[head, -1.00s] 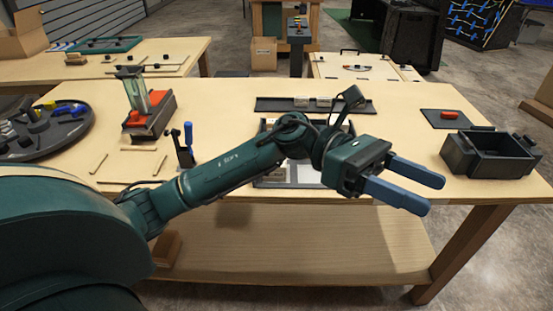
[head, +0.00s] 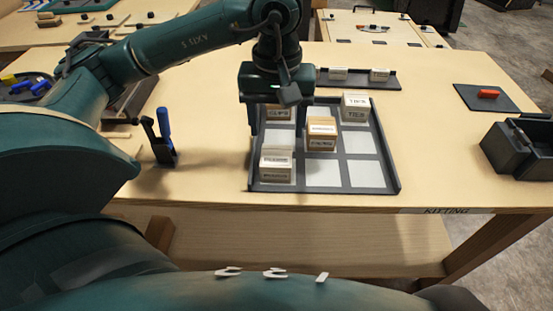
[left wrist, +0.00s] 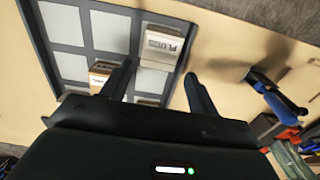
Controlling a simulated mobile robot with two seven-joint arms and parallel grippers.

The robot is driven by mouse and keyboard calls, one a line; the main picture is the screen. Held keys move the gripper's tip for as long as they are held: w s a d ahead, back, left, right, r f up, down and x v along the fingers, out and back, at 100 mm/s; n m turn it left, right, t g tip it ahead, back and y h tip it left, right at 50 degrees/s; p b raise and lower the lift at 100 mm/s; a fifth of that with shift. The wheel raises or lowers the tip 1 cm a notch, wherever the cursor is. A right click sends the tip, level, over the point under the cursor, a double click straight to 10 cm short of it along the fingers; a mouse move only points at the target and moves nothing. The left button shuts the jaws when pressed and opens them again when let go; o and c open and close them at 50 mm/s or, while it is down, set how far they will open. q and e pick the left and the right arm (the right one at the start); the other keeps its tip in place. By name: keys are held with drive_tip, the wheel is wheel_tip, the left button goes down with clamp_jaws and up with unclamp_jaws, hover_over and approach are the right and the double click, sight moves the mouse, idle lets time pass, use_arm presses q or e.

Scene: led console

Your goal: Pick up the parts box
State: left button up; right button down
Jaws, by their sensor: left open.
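A shallow grey tray (head: 394,176) with pale square cells holds several small parts boxes. A box stands back left (head: 279,112), one in the middle (head: 321,138), a taller one back right (head: 355,108) and one front left (head: 276,166). My left gripper (head: 278,128) is open over the tray's left column, its fingers on either side of the back-left box in the picture. I cannot tell whether they touch it. In the left wrist view, a box marked PLUGS (left wrist: 162,47) lies beyond the open fingers (left wrist: 160,70), and another box (left wrist: 148,101) shows partly between them.
A dark rack with two boxes (head: 360,82) stands behind the tray. A blue-handled device (head: 164,140) stands left of it. A dark bin (head: 520,148) and a mat with a red part (head: 488,93) are at the right. The tabletop between tray and bin is clear.

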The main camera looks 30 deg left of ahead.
sight(277, 155)
use_arm(q)
wheel_tip(277, 155, down, 9)
drive_tip(key=shift+s+r+p, duration=0.15)
drive_tip(key=shift+r+p, duration=0.05)
drive_tip(key=shift+p, duration=0.1)
drive_tip(key=shift+c, duration=0.4)
drive_tip(key=c, duration=0.6)
